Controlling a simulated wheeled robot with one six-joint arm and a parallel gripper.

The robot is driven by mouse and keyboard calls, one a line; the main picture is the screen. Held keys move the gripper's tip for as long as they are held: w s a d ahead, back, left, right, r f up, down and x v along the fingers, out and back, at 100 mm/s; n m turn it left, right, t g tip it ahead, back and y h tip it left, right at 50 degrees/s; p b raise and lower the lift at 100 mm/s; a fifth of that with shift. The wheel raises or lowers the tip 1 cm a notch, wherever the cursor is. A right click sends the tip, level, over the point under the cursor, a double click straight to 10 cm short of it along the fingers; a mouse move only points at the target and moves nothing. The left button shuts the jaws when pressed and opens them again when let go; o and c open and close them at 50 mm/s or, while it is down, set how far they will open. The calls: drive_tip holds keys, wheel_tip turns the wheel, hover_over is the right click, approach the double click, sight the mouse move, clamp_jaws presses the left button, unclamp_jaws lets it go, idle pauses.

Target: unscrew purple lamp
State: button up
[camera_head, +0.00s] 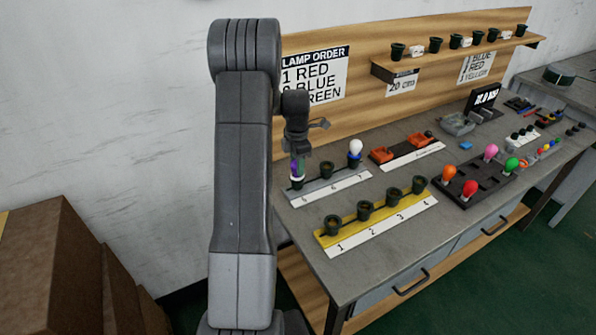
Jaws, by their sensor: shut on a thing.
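The purple lamp (294,168) is at the left end of the grey-and-white socket strip, above the leftmost black socket (296,183). My gripper (298,155) points down from above and is shut on the lamp. Its fingers hide part of the lamp, and only a small purple patch shows clearly. The lamp is upright and right at the socket; I cannot tell whether its base is still in the socket.
The same strip (335,188) has an empty middle socket (327,168) and a white lamp (355,148) on the right. A yellow strip (375,228) with several empty sockets stands in front. A dark tray (484,180) holds coloured lamps to the right. A wooden back panel (350,120) rises behind.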

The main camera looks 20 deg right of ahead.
drive_tip(key=o, duration=0.9)
drive_tip(key=m, duration=0.4)
drive_tip(key=shift+m, duration=0.3)
drive_tip(key=m, duration=1.1)
drive_tip(key=shift+b, duration=0.3)
drive_tip(key=m, duration=0.7)
drive_tip(key=c, duration=1)
